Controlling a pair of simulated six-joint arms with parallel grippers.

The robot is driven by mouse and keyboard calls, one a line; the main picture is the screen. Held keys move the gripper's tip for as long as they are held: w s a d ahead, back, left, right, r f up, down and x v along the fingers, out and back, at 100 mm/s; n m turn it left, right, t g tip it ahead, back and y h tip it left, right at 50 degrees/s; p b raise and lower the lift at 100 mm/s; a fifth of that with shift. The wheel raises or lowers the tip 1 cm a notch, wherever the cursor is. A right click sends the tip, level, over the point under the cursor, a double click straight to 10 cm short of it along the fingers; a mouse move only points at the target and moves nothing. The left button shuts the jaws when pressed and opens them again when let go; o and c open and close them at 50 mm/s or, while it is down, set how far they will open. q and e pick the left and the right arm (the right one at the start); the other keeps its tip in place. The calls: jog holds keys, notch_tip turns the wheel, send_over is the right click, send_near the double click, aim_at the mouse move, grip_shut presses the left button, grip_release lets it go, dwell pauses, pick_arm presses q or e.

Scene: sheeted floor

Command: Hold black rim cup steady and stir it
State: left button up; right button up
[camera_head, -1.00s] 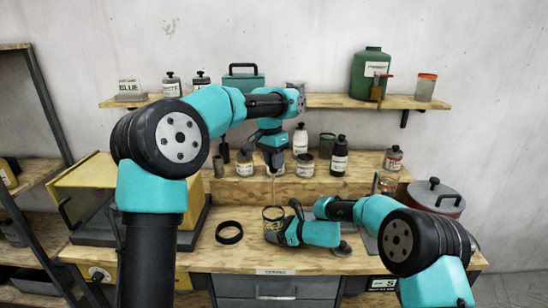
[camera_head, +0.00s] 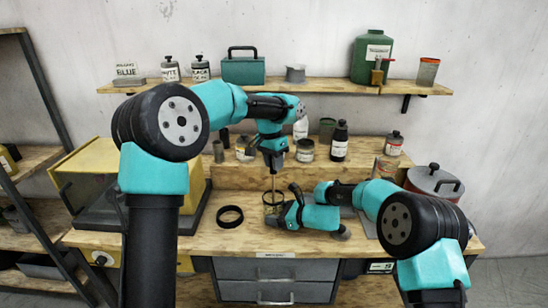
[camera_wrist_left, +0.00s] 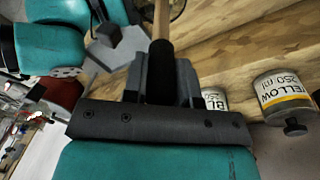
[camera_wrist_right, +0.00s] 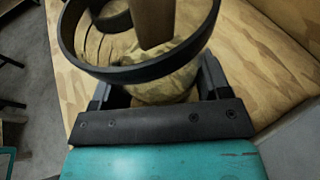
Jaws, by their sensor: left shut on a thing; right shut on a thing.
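The black rim cup (camera_head: 270,205) stands on the workbench in the head view, partly hidden by my right gripper. In the right wrist view its black rim (camera_wrist_right: 140,74) and pale patterned wall sit between the fingers. My right gripper (camera_head: 284,212) is shut on the cup from the right side. My left gripper (camera_head: 273,168) points down above the cup and is shut on a wooden stirring stick (camera_wrist_left: 162,22). The stick (camera_head: 273,184) hangs upright, and in the right wrist view its lower part (camera_wrist_right: 153,20) reaches inside the rim. The cup's contents are not clear.
A loose black ring (camera_head: 230,216) lies left of the cup. A yellow box-like machine (camera_head: 95,165) stands farther left, and a lidded pot (camera_head: 435,183) at the right. Paint jars and bottles (camera_head: 339,142) line the raised step behind.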

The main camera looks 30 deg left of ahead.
aim_at(273, 173)
pick_arm(q)
jog(key=shift+s+d+f, duration=0.1)
jog(key=shift+s+f, duration=0.1)
jog(key=shift+f, duration=1.2)
jog(key=shift+s+d+f, duration=0.1)
jog(key=shift+s+f, duration=0.1)
jog(key=shift+f, duration=1.2)
jog(key=shift+s+d, duration=0.15)
jog(key=shift+s, duration=0.05)
